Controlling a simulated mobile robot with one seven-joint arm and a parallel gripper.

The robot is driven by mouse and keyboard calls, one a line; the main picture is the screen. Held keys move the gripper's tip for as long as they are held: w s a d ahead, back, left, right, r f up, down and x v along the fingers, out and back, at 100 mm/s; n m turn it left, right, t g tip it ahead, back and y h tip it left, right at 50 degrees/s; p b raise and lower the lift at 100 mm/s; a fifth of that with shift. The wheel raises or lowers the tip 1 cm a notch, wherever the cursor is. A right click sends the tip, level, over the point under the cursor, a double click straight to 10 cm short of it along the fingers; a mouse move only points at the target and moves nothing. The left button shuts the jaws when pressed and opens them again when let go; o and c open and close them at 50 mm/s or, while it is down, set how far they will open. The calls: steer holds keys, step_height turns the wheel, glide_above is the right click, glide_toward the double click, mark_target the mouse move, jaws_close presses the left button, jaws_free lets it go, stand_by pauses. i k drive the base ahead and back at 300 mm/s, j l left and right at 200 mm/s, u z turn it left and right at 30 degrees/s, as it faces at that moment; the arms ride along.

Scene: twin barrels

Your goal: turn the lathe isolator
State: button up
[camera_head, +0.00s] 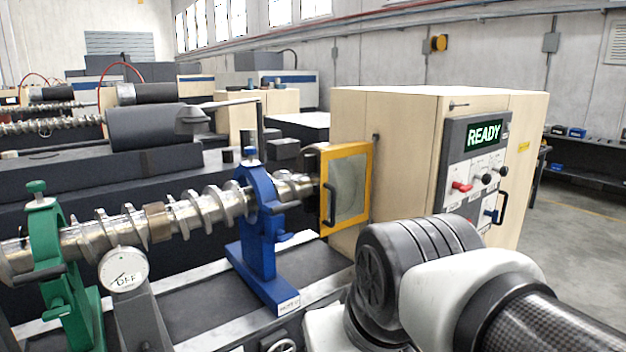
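The lathe's cream headstock cabinet (400,150) stands right of centre with a grey control panel (452,158) on its face. A lit display (485,134) on the panel reads READY in green. I cannot tell which of these is the isolator. A black grab handle (502,207) is at the panel's right. My arm crosses the lower right in front of the cabinet. My gripper is not in view.
A yellow-framed guard door (346,187) sits left of the cabinet. A long steel screw (190,214) runs through a blue stand (262,235) and a green stand (48,255). A round white dial (123,270) stands between them. Open floor (575,240) lies to the right.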

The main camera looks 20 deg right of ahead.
mark_target(459, 186)
steer(key=k+z, duration=0.1)
steer(key=z, duration=1.2)
steer(key=i+l+z, duration=0.15)
steer(key=i+z, duration=0.15)
steer(key=i, duration=0.7)
